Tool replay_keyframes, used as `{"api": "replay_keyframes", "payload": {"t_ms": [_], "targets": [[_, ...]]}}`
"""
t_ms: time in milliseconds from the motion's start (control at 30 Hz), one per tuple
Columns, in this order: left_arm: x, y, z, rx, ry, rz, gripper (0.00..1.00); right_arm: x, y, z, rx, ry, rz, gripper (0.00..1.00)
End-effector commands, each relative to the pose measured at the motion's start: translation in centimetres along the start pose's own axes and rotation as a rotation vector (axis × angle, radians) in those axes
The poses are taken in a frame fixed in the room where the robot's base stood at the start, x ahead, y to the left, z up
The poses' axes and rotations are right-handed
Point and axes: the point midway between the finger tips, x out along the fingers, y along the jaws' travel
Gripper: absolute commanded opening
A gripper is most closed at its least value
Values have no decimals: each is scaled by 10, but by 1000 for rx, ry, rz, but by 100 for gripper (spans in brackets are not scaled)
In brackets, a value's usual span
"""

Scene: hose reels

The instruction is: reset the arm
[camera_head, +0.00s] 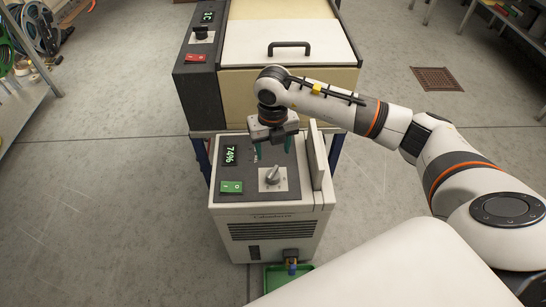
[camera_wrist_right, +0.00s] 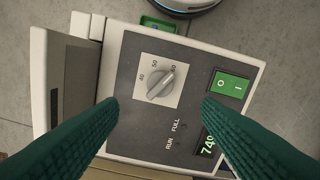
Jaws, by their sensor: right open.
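My right gripper (camera_head: 272,147) hangs above the control panel of a white dehumidifier-like machine (camera_head: 272,217). Its two green fingers are apart with nothing between them, also in the right wrist view (camera_wrist_right: 160,103). The panel has a grey dial knob (camera_head: 271,176) on a plate marked 40, 50 and 60. In the right wrist view the knob (camera_wrist_right: 160,84) lies along a slant, one end towards the 60. A green rocker switch (camera_head: 231,187) and a display reading 74% (camera_head: 231,155) sit beside it. My left gripper is not in view.
A cream cabinet (camera_head: 284,39) with a black lid handle stands behind, its side panel bearing a red switch (camera_head: 195,58). An upright flap (camera_head: 318,155) rises at the machine's right. A green tray (camera_head: 287,278) lies below its tap. Shelves with hoses (camera_head: 36,26) stand at left; open floor lies between.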

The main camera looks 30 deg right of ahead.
Motion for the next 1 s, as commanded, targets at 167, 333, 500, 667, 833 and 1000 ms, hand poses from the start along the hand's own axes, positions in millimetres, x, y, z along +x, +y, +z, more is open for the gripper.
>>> {"api": "replay_keyframes", "payload": {"t_ms": [167,333,500,667,833,1000], "targets": [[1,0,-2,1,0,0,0,-12,0,0,0,-1,0,59],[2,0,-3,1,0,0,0,-13,0,0,0,-1,0,59],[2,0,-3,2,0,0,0,-13,0,0,0,-1,0,59],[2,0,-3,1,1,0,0,-13,0,0,-1,-1,-1,59],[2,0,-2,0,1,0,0,-5,-32,14,-56,-21,-136,59],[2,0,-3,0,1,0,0,-14,-131,62,-162,-71,-608,59]]}}
